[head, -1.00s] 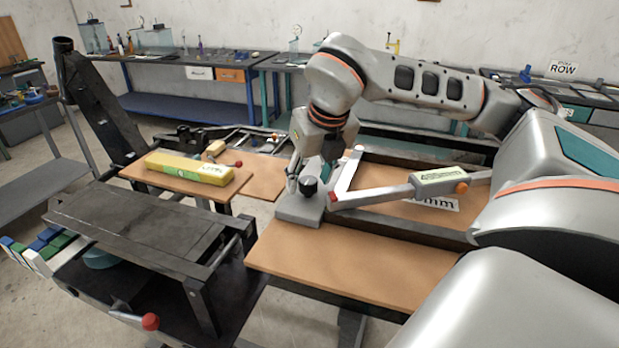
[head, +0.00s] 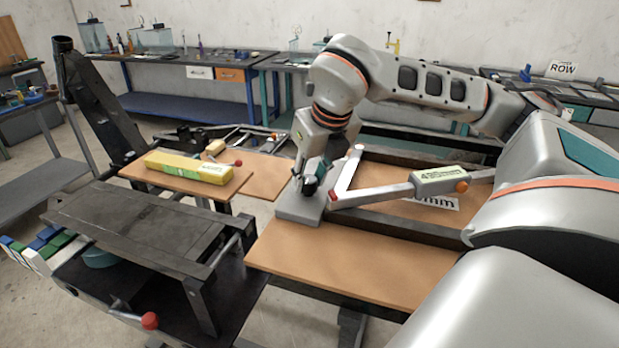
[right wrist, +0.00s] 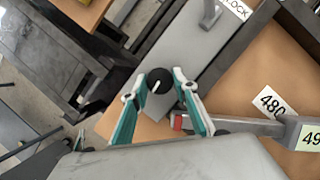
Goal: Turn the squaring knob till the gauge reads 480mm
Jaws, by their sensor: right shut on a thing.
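The black squaring knob (right wrist: 159,84) with a white pointer line sits on a grey block (head: 297,212). My right gripper (right wrist: 160,78) is shut on the knob, with one finger on each side. In the head view the right gripper (head: 311,184) largely covers the knob. The gauge (head: 441,181) is a pale green display on a grey bar; its digits are blurred in the head view. In the right wrist view the gauge (right wrist: 311,138) is cut off and shows "49". A white card (right wrist: 269,103) reading "480" lies on the wooden board. My left gripper is not in view.
A dark frame (head: 400,223) surrounds the wooden board. Benches line the wall.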

